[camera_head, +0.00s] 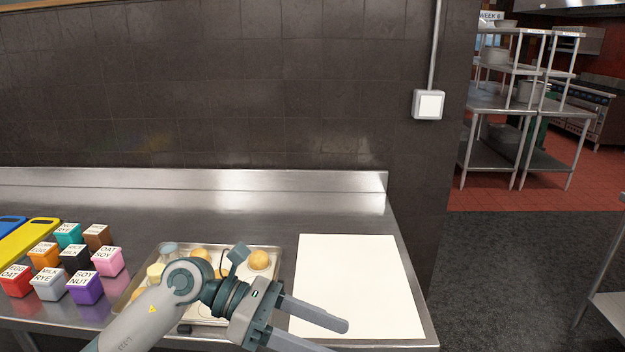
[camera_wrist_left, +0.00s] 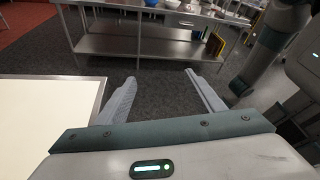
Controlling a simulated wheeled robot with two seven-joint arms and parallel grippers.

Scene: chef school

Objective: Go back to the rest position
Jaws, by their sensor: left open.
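My left gripper (camera_head: 322,335) reaches in from the bottom left in the head view, over the front edge of the steel table. It points right, in front of the white board (camera_head: 352,280). Its two fingers are apart with nothing between them. The open fingers also show in the left wrist view (camera_wrist_left: 163,95), with the floor and a far steel table beyond them. The white board's edge lies to their left there. My right gripper is in neither view.
A metal tray (camera_head: 270,250) with several round buns sits behind my left arm, partly hidden. Several labelled coloured boxes (camera_head: 85,288) and yellow and blue boards (camera_head: 28,238) stand at the left. A dark tiled wall (camera_head: 230,90) rises behind the table. Steel shelves (camera_head: 510,100) stand at the far right.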

